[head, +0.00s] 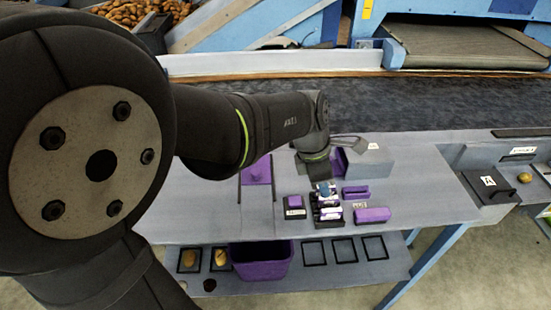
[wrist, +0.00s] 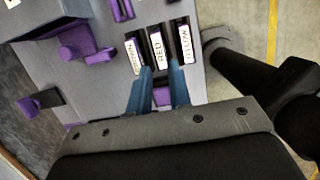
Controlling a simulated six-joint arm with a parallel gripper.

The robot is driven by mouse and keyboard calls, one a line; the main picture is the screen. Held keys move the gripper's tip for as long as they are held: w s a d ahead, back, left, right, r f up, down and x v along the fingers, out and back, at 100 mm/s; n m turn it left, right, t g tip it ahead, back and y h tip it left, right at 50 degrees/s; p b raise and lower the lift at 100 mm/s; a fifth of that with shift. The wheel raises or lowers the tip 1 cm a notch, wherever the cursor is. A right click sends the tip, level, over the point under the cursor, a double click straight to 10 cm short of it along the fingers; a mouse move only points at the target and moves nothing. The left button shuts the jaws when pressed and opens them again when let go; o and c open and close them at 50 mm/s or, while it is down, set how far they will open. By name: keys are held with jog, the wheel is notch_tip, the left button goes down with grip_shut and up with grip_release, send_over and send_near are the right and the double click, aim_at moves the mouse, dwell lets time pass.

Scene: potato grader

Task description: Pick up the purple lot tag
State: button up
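Several purple pieces show, and I cannot read which one is the lot tag. A purple block with a black base and white label (head: 294,201) lies just left of the labelled black slots (head: 329,213). In the wrist view a purple patch (wrist: 162,97) shows between my fingers, perhaps that block. Two more purple blocks lie to the right, one upper (head: 355,192) and one lower (head: 373,215). My gripper (head: 325,188) is above the slots, its blue fingers apart with a clear gap (wrist: 161,80). I see nothing held. The slots also show beyond the fingertips (wrist: 157,47).
A grey box (head: 370,165) stands behind the blocks. A purple plate with a knob (head: 257,170) lies left on the grey bench. A purple bin (head: 262,270) sits on the lower shelf beside empty black frames (head: 344,249). A dark conveyor (head: 420,105) runs behind.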

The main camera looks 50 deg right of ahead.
aim_at(332, 201)
jog(key=shift+s+x, duration=0.15)
jog(key=shift+x, duration=1.4)
jog(key=shift+s+x, duration=0.1)
jog(key=shift+x, duration=1.45)
jog(key=shift+d+r, duration=0.1)
jog(key=shift+d, duration=0.05)
jog(key=shift+c, duration=0.2)
grip_shut()
